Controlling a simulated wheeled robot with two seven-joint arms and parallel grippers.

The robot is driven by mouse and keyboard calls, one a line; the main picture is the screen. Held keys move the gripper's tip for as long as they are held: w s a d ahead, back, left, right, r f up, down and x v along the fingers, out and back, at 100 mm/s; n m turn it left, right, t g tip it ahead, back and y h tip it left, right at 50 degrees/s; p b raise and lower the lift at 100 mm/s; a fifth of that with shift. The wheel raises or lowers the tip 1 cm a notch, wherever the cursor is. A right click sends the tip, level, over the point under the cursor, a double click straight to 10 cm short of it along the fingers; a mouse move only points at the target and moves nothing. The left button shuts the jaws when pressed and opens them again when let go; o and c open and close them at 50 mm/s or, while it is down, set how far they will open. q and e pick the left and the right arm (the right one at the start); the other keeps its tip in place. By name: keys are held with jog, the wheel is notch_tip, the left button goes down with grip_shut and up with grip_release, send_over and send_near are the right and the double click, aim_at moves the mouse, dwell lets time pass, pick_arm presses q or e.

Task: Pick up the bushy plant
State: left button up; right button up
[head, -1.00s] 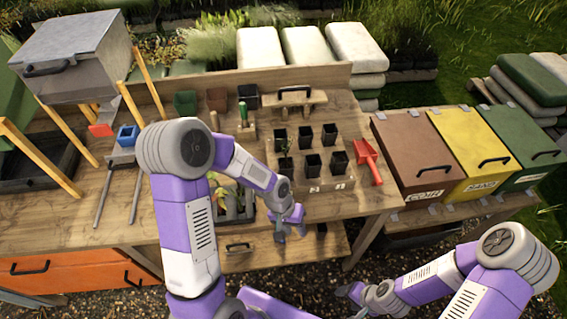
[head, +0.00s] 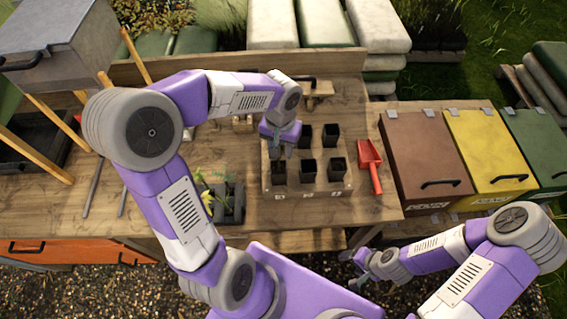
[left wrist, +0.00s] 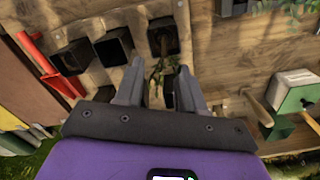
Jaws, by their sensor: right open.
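A small dark-green leafy plant (left wrist: 162,68) shows in the left wrist view, by a black pot (left wrist: 162,37) in the wooden pot rack (left wrist: 95,22). My left gripper (left wrist: 160,76) is open, with one finger on each side of the plant and a gap between them. My right gripper (head: 356,266) is open and empty, low in front of the bench.
A seedling tray (head: 236,203) with yellow-green leaves (head: 207,193) stands left of the rack. Several black pots (head: 308,170) fill the rack. A red scoop (head: 370,165) lies to its right, then brown (head: 425,155) and yellow (head: 485,150) bins. Bare bench top lies in front of the rack.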

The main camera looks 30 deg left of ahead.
aim_at(279, 170)
pick_arm(q)
jog(key=f, duration=0.6)
jog(key=shift+s+a, duration=0.2)
jog(key=shift+s, duration=0.15)
grip_shut()
